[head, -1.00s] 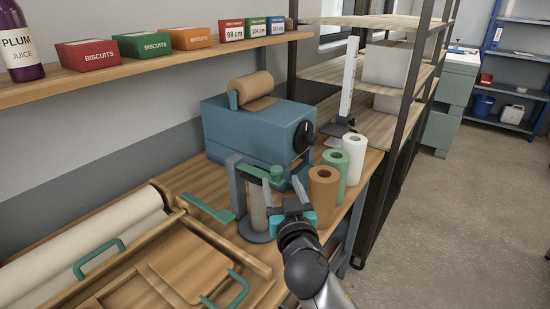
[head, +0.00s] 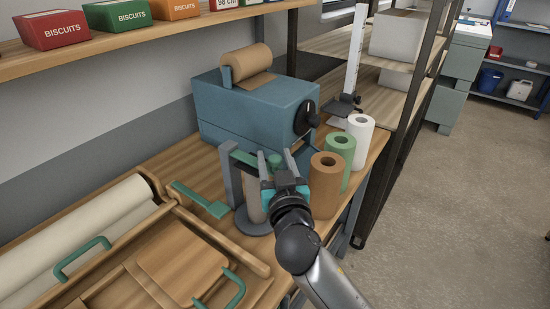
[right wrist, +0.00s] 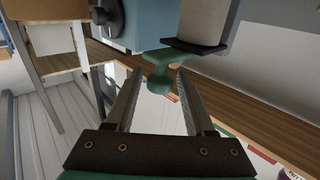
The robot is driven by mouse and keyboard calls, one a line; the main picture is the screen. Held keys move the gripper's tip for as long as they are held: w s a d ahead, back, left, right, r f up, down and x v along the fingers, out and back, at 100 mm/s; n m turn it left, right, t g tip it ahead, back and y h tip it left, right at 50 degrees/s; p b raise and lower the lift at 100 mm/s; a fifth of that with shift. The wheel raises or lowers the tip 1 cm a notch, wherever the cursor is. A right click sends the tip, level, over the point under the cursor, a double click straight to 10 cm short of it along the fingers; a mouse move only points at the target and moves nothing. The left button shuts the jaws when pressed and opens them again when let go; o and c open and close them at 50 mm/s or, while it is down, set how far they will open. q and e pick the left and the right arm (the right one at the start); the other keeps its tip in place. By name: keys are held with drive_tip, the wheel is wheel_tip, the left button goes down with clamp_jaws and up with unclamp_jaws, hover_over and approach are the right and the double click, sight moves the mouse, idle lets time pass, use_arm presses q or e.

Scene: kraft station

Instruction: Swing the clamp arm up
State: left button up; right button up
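The clamp stand on the bench has a grey upright post (head: 231,172) and a round grey base. Its green clamp arm (head: 244,158) reaches right from the post, above an upright roll (head: 254,201). My right gripper (head: 276,157) is open, with its fingers at the free end of the arm. In the right wrist view a green knob (right wrist: 158,75) sits between the spread fingers (right wrist: 158,92); I see no clear contact. The knob is largely hidden by the fingers in the head view. My left gripper is not in view.
Brown (head: 326,185), green (head: 339,157) and white rolls (head: 359,134) stand close to the right of my right gripper. A blue machine (head: 252,107) stands behind the clamp.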

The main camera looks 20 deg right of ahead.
clamp_jaws()
idle(1.1)
